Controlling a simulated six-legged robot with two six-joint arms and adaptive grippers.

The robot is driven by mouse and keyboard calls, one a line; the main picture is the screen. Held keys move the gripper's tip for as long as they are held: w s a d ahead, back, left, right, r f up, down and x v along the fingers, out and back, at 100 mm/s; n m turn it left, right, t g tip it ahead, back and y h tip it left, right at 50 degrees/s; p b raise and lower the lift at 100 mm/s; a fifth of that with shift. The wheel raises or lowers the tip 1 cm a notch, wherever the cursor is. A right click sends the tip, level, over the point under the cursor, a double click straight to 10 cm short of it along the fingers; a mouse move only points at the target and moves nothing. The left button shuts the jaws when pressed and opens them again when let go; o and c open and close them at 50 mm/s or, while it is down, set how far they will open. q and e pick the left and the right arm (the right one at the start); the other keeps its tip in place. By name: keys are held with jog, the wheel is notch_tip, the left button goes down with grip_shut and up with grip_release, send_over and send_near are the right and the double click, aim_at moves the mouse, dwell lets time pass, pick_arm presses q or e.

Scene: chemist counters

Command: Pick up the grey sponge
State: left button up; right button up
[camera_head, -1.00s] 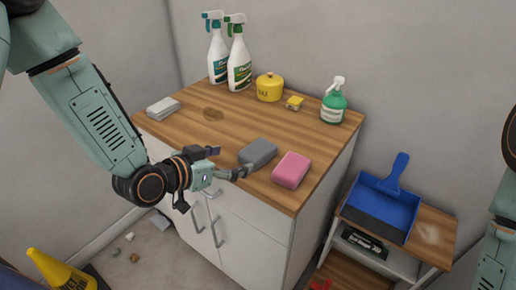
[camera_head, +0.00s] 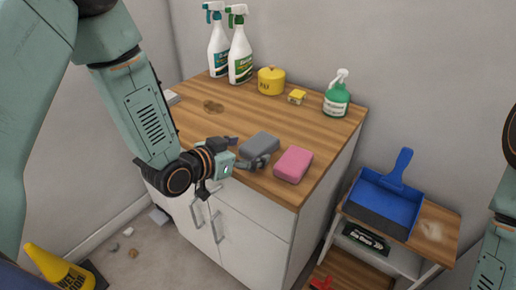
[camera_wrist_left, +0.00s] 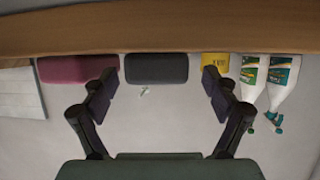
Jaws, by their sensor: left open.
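The grey sponge (camera_head: 260,144) lies on the wooden counter top (camera_head: 225,125) near its front edge, beside the pink sponge (camera_head: 293,164). My left gripper (camera_head: 247,152) is open and empty just in front of the grey sponge, at the counter's edge. In the left wrist view, which is upside down, the grey sponge (camera_wrist_left: 157,68) shows ahead, between the two spread fingers (camera_wrist_left: 159,84). I cannot tell whether a finger touches it. The pink sponge (camera_wrist_left: 75,68) is beside the finger on the picture's left. My right gripper is not in view.
Two spray bottles (camera_head: 240,58), a yellow pot (camera_head: 271,81), a small yellow block (camera_head: 297,97) and a green pump bottle (camera_head: 336,100) stand farther back. A blue dustpan (camera_head: 384,203) rests on a lower shelf unit to the right. A yellow cone (camera_head: 60,271) is at lower left.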

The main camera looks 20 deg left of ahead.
aim_at(253, 147)
pick_arm(q)
jog(key=shift+w+d+f, duration=0.2)
jog(key=shift+w+d, duration=0.2)
jog(key=shift+w, duration=0.1)
jog(key=shift+w+d+f, duration=0.15)
jog(key=shift+w+d, duration=0.25)
jog(key=shift+w, duration=0.05)
jog(key=shift+a, duration=0.35)
jog(key=shift+c, duration=0.4)
jog(key=shift+d, duration=0.3)
jog(key=c, duration=0.5)
jog(key=shift+a, duration=0.15)
jog(key=c, duration=0.3)
notch_tip(253, 147, up, 10)
jog(key=shift+f+p, duration=0.15)
jog(key=shift+p, duration=0.85)
jog(key=shift+c, duration=0.2)
jog(key=shift+s, duration=0.1)
